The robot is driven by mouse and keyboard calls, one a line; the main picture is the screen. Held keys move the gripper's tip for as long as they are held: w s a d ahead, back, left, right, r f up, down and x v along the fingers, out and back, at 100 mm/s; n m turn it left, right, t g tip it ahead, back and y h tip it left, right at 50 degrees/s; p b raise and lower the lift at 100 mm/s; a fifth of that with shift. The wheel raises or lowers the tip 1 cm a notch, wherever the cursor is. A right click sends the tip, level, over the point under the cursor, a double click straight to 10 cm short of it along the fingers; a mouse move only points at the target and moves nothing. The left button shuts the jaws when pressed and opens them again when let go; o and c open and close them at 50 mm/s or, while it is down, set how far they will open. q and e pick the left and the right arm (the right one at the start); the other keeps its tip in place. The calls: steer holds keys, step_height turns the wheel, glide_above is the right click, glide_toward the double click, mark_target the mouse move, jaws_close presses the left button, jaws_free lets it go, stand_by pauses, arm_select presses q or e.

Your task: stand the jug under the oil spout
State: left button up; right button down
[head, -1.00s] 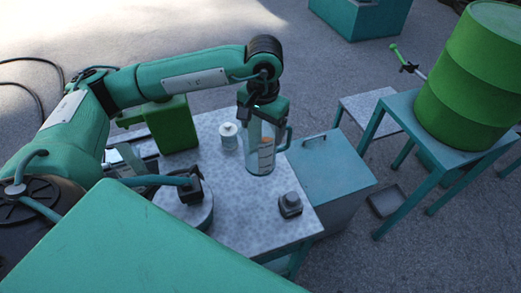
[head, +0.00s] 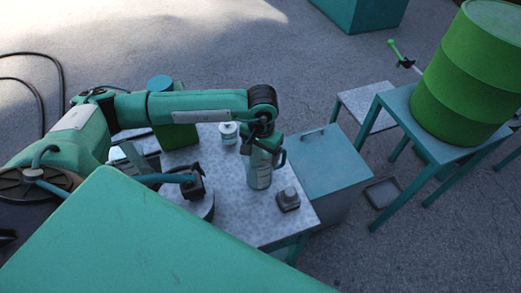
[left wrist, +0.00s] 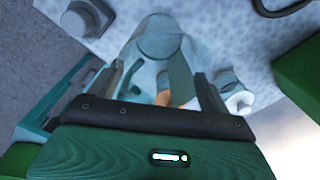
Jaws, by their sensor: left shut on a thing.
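The jug (head: 259,175) is a pale, see-through blue-grey vessel with a handle on its right side. It is over the right part of the speckled table in the head view; I cannot tell if its base touches the top. My left gripper (head: 264,143) is shut on the jug from above and covers its upper part. In the left wrist view the jug (left wrist: 155,40) lies between the two fingers. My right gripper is not in view.
The speckled table (head: 238,218) also holds a white spool (head: 228,130), a green canister (head: 177,136) and a small grey block (head: 288,199). A blue-grey cabinet (head: 325,165), a drum stand (head: 432,145), a low table (head: 368,105) and a floor tray (head: 383,192) stand to the right.

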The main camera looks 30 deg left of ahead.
arm_select(q)
steer(key=shift+f+b, duration=0.2)
steer(key=shift+b, duration=0.1)
steer(key=o, duration=1.3)
steer(key=shift+r, duration=0.1)
steer(key=shift+c, duration=0.2)
